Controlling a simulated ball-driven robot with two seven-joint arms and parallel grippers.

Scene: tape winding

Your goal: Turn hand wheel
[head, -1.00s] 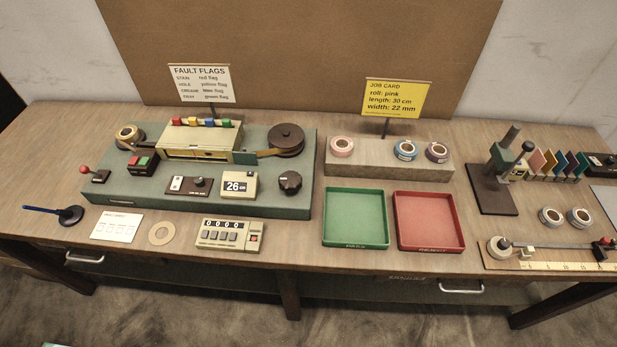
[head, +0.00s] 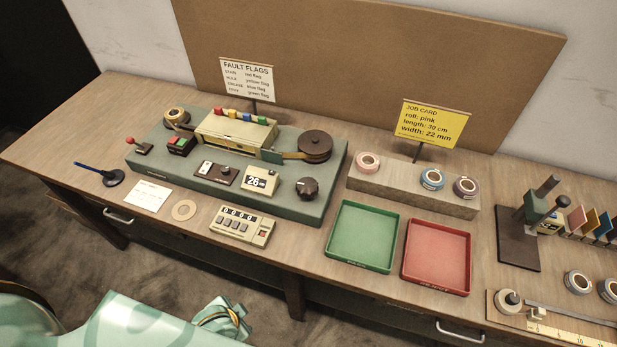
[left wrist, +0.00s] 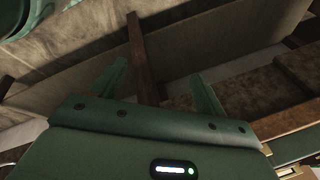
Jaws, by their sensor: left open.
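The green winding machine (head: 228,190) stands on the left part of the bench. A round black knob (head: 307,188) is at its front right, and a dark brown reel (head: 315,146) with tape running from it is at its back right. I cannot tell for sure which round part is the hand wheel. My left gripper (left wrist: 158,70) is open and empty in the left wrist view, below the bench top among the wooden legs. In the head view my left arm shows at the bottom left, in front of the bench and apart from the machine. My right gripper is not in view.
A counter (head: 241,226) sits before the machine. Green (head: 338,262) and red (head: 410,284) trays lie to its right, below a block with tape rolls. The bench's front edge with a drawer handle (head: 118,216) lies between my arm and the machine.

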